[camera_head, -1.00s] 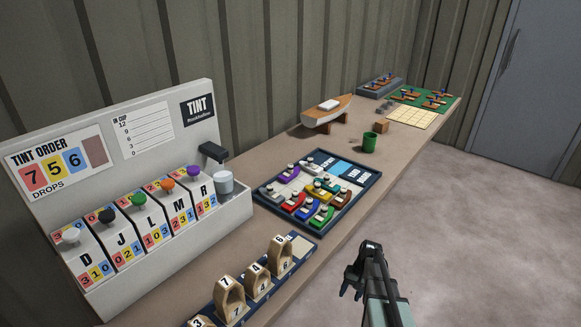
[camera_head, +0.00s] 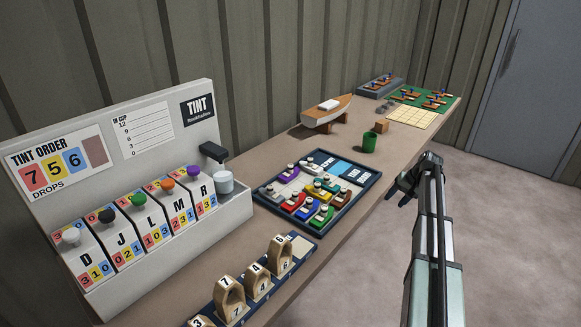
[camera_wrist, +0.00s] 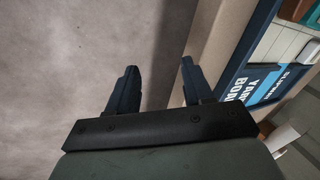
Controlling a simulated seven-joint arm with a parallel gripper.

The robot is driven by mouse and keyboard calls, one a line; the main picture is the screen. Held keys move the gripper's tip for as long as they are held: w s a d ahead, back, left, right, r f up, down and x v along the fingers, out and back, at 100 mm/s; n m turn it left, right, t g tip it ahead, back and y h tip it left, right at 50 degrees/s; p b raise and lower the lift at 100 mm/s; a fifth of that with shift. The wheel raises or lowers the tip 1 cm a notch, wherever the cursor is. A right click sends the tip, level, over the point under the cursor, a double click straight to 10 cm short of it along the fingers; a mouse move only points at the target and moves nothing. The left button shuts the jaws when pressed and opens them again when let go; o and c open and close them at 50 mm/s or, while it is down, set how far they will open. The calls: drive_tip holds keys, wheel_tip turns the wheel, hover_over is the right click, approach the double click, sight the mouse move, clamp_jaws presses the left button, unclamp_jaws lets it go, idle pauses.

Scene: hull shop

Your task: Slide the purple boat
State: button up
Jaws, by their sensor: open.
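The purple boat (camera_head: 286,173) lies at the left end of the dark-framed boat tray (camera_head: 357,203), with a grey knob on it. Several other boats, red, green, blue, yellow and brown, lie close to its right and front in the tray. My gripper (camera_head: 401,188) is open and empty. It hangs beyond the bench's front edge, to the right of the tray and apart from it. In the wrist view both fingers (camera_wrist: 158,80) show over the floor and bench edge, with part of the tray's blue lettered panel (camera_wrist: 256,85) at the right. The purple boat does not show there.
A tint machine (camera_head: 150,215) with several knobs stands at the left. Numbered wooden blocks (camera_head: 257,283) stand in front of the tray. Floor to the right is clear.

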drive_tip(key=w+a+r+n, duration=0.1)
drive_tip(key=w+a+r, duration=0.1)
drive_tip(key=w, duration=0.1)
drive_tip(key=w+a+r+n, duration=0.1)
drive_tip(key=w+a+r, duration=0.2)
drive_tip(key=w+a+r+n+g, duration=0.1)
drive_tip(key=w+a+r, duration=0.2)
drive_tip(key=shift+w+a+n+h, duration=0.15)
drive_tip(key=shift+a+n+h, duration=0.1)
drive_tip(key=shift+n+h, duration=0.15)
drive_tip(key=w+a+r+n+g+h, duration=0.1)
drive_tip(key=w+a+r+n, duration=0.15)
drive_tip(key=a, duration=0.45)
drive_tip(key=w+a+r+n, duration=0.2)
drive_tip(key=w+a, duration=0.2)
drive_tip(key=a, duration=0.3)
drive_tip(key=n+g+h, duration=0.1)
drive_tip(key=n+h, duration=0.1)
drive_tip(key=n, duration=0.2)
approach(290, 165)
wheel_tip(290, 165, down, 10)
drive_tip(key=shift+d+f, duration=0.1)
drive_tip(key=shift+d, duration=0.1)
drive_tip(key=shift+c, duration=0.4)
clamp_jaws()
